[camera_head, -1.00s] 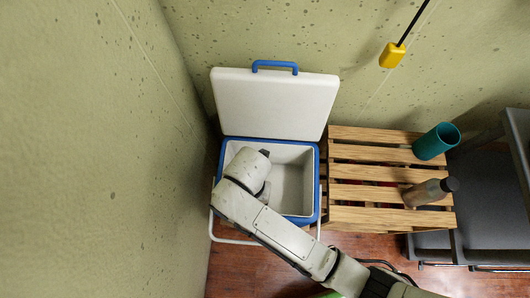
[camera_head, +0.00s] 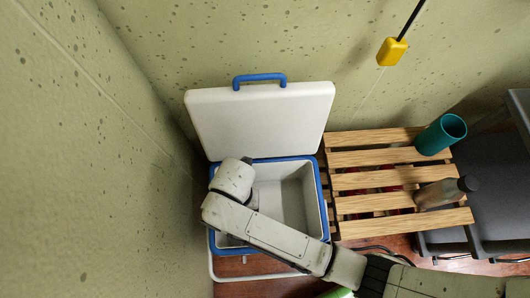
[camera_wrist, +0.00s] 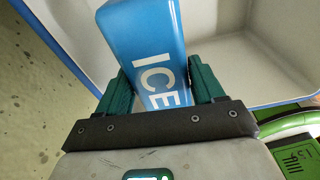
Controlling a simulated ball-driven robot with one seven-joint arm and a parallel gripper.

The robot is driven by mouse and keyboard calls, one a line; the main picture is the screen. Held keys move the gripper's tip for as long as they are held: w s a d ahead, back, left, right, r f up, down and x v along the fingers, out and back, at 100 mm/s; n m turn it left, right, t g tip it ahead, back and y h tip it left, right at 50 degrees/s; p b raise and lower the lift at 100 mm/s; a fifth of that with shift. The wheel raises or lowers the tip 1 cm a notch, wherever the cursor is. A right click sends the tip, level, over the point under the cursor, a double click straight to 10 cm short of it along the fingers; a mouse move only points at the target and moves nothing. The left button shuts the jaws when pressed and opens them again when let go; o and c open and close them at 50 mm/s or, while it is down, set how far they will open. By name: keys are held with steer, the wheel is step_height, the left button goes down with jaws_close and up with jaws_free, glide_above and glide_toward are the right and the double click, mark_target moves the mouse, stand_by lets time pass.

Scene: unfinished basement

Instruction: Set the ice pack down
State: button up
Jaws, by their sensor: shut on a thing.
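A blue ice pack (camera_wrist: 148,48) with white "ICE" lettering is between the green fingers of my gripper (camera_wrist: 157,85) in the wrist view. The gripper is shut on it. Around it in that view are the pale inner walls of the cooler (camera_wrist: 240,55). In the head view the white cooler with a blue rim (camera_head: 318,200) stands open, its lid (camera_head: 262,122) leaning back. My arm reaches over the cooler's left part there, and hides the gripper and the ice pack. I cannot tell whether the pack touches the cooler floor.
A slatted wooden crate (camera_head: 375,158) stands right of the cooler, with a teal cup (camera_head: 440,134) and a brown bottle (camera_head: 440,192) on it. Walls close in behind and to the left. A yellow thing (camera_head: 392,51) hangs on a black cord above.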

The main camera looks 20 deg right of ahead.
step_height(320, 180, down, 7)
steer(key=b, duration=0.4)
steer(key=shift+w+b, duration=0.2)
steer(key=shift+b, duration=0.15)
steer(key=shift+f+b, duration=1.7)
steer(key=shift+f, duration=3.15)
steer(key=shift+f+b, duration=0.3)
steer(key=shift+f, duration=0.3)
steer(key=o, duration=1.3)
step_height(320, 180, up, 13)
steer(key=w+p, duration=0.1)
steer(key=p, duration=0.3)
steer(key=shift+w+d, duration=0.15)
steer(key=shift+d, duration=0.15)
